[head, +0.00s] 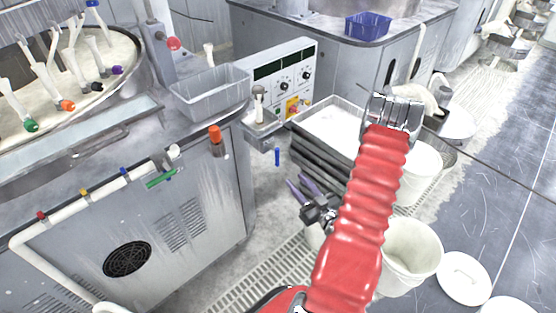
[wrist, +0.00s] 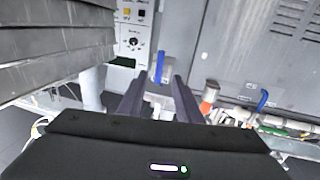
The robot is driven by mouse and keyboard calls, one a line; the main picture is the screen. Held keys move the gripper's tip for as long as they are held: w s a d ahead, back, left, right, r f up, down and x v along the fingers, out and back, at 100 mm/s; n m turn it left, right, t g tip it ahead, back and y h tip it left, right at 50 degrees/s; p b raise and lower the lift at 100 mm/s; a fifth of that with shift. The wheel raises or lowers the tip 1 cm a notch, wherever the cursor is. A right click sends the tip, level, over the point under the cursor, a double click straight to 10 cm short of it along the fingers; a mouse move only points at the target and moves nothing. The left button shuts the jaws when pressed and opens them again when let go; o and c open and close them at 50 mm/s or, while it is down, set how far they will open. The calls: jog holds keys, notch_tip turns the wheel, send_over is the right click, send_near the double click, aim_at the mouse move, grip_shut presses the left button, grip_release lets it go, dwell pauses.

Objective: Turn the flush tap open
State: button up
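A small blue upright handle (head: 277,156) stands beside the cabinet's right edge. In the wrist view a blue handle (wrist: 159,66) shows ahead, between and beyond my fingertips. A green lever (head: 160,178) sits on the white pipe along the cabinet front. No label shows which is the flush tap. My gripper (head: 299,186) has purple fingers spread apart, pointing up and left toward the blue handle, with a visible gap to it. In the wrist view my gripper (wrist: 160,80) is open and empty. The blue handle's mounting is hard to make out.
An orange-capped fitting (head: 215,138) sticks out at the cabinet's upper right corner. A control panel (head: 283,80) stands behind. Stacked grey trays (head: 325,165) lie close to the right of my gripper. A white bucket (head: 412,255) stands on the floor at right.

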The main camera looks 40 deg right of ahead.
aim_at(278, 161)
jog(key=w, duration=0.4)
jog(key=w+d, duration=0.1)
jog(key=w, duration=0.4)
jog(key=w+d, duration=0.1)
jog(key=w, duration=0.3)
jog(key=shift+w+d, duration=0.1)
jog(key=shift+w, duration=0.1)
grip_shut()
jog(key=shift+d, duration=0.1)
dwell(0.3)
